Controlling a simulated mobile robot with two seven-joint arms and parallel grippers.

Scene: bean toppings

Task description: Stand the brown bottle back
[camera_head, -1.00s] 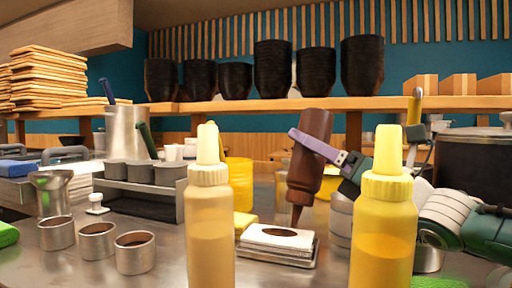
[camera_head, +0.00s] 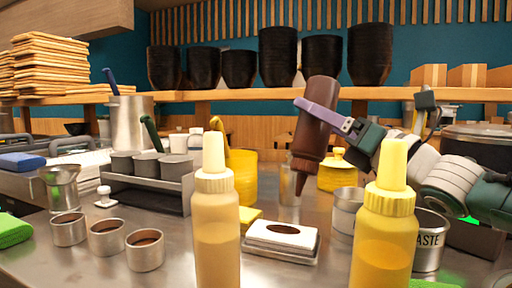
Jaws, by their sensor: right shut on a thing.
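The brown bottle (camera_head: 312,140) hangs nozzle down and slightly tilted right of centre in the head view. My right gripper (camera_head: 328,117) is shut on it, with a purple finger across its body. The nozzle tip is in the air, above and just behind a white block with a brown patch on top (camera_head: 270,241), which sits on a small metal tray. My left gripper is not in view.
A cream bottle (camera_head: 217,225) and a yellow bottle (camera_head: 383,230) stand close in front. Several metal cups (camera_head: 107,238) stand at the left. A yellow pot (camera_head: 336,175) and metal tins (camera_head: 346,211) are behind and right of the block. A shelf (camera_head: 210,96) holds black bowls.

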